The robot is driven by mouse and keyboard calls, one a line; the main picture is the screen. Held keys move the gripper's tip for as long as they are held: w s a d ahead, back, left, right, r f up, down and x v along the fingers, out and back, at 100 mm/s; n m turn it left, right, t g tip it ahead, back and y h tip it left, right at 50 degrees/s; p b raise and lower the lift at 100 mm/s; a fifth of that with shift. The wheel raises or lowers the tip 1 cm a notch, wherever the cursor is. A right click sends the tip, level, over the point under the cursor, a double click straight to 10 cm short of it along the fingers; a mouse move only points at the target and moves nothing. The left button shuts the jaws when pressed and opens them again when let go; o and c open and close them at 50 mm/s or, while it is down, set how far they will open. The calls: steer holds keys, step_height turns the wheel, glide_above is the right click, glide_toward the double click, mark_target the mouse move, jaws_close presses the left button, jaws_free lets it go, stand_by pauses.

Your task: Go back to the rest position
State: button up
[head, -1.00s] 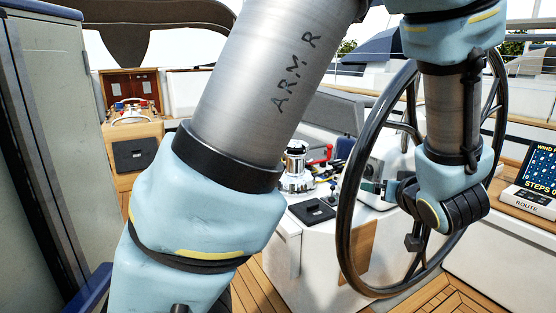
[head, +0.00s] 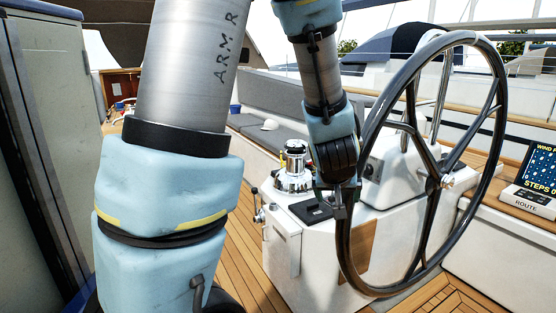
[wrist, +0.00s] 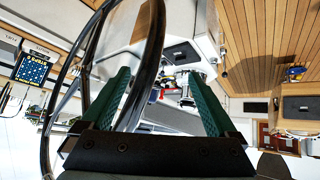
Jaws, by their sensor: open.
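My gripper (head: 340,208) is in the head view at the left rim of the steering wheel, in front of the white console; its fingers are small and partly hidden there. In the wrist view my gripper (wrist: 164,78) shows two green fingers spread apart, with nothing held between them. The dark wheel rim (wrist: 152,65) passes through the space seen between the fingers; I cannot tell whether it touches them. My arm reaches up and over from the left in the head view.
The steering wheel (head: 478,45) stands right of my gripper. The white console (head: 315,255) carries a chrome winch (head: 293,170). A screen (head: 541,165) is at the right edge. A grey cabinet (head: 50,120) stands at the left. Wooden deck (head: 235,245) lies open between arm and console.

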steer(key=s+a+f+g, duration=0.2)
steer(key=s+a+g, duration=0.1)
steer(key=a, duration=0.8)
steer(key=shift+s+y, duration=0.2)
steer(key=shift+y, duration=0.2)
steer(key=shift+o, duration=0.5)
steer(key=s+a+n+g+y, duration=0.1)
steer(key=s+a+g, duration=0.2)
steer(key=s+a, duration=0.3)
steer(key=a, duration=0.4)
steer(key=shift+f+y, duration=0.35)
steer(key=shift+y, duration=0.05)
